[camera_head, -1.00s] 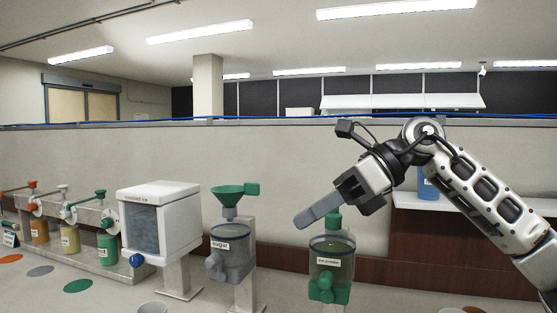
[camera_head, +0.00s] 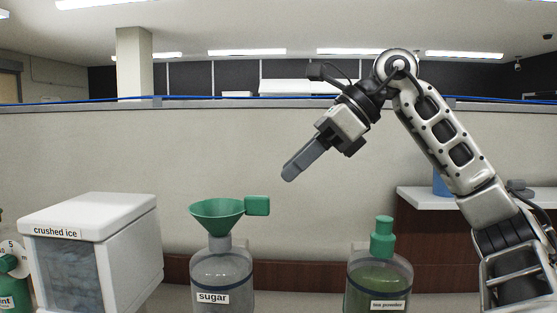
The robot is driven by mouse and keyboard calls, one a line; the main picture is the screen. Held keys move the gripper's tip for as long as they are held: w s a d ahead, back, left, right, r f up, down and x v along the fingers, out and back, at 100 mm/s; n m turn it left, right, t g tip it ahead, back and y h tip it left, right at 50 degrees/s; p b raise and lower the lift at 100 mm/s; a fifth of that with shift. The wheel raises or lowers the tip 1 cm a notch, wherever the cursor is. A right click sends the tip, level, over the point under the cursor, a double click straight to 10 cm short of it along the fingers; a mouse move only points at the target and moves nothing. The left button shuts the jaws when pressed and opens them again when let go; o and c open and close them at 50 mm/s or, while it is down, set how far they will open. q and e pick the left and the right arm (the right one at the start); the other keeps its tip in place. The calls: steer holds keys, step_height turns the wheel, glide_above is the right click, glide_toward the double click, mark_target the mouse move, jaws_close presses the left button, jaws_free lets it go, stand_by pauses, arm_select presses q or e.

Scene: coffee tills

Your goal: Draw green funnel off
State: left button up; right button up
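The green funnel (camera_head: 217,214) sits upright in the top of the sugar dispenser (camera_head: 222,278), with its square green handle tab (camera_head: 257,205) pointing right. My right gripper (camera_head: 291,172) hangs in the air above and to the right of the funnel, apart from it, pointing down and left. Its fingers show edge-on as one grey shape, so I cannot tell whether they are parted. Nothing shows in its grip. My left gripper is not in view.
A white crushed ice box (camera_head: 100,245) stands left of the sugar dispenser. A tea powder dispenser (camera_head: 380,281) with a green top (camera_head: 383,238) stands to the right. A blue thing (camera_head: 440,183) is on a shelf behind my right arm. A low wall runs behind.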

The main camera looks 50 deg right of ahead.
mark_target(265, 196)
steer(key=shift+a+f+b, duration=0.55)
steer(key=shift+f, duration=0.3)
steer(key=b+x, duration=0.2)
steer(key=x, duration=0.3)
steer(key=shift+w+f, duration=0.1)
steer(key=shift+w, duration=0.2)
steer(key=c, duration=0.3)
jaws_close()
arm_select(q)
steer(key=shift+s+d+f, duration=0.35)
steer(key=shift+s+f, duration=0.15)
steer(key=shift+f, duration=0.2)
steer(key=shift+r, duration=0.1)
arm_select(e)
steer(key=shift+r, duration=0.25)
steer(key=shift+r+p, duration=0.55)
steer(key=shift+p, duration=0.25)
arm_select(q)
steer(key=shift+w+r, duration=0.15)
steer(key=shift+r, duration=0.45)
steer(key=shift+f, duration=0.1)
